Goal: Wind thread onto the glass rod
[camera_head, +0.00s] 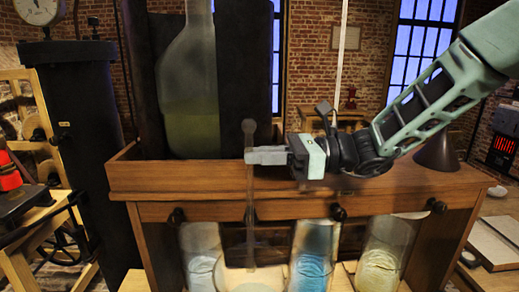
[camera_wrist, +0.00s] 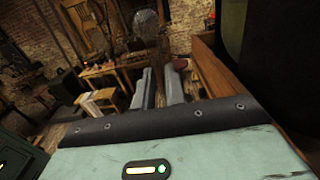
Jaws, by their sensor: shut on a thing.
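The glass rod (camera_head: 250,205) is a thin, see-through upright stick with a rounded knob at its top. My gripper (camera_head: 254,156) is shut on it just below the knob, in front of the wooden cabinet. The rod's lower end overlaps a clear glass jar (camera_head: 233,279) at the bottom; I cannot tell whether it is inside. In the wrist view, my gripper's two grey fingers (camera_wrist: 160,75) point away, and the blurred, glassy knob (camera_wrist: 147,25) shows beyond their tips. I cannot make out any thread on the rod.
The wooden cabinet (camera_head: 380,187) has a raised tray edge and dark knobs. A large greenish bottle (camera_head: 190,100) stands on it. Below are jars with pale, blue (camera_head: 312,268) and yellowish (camera_head: 379,268) contents. A thin white vertical strip (camera_head: 341,60) hangs behind my arm.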

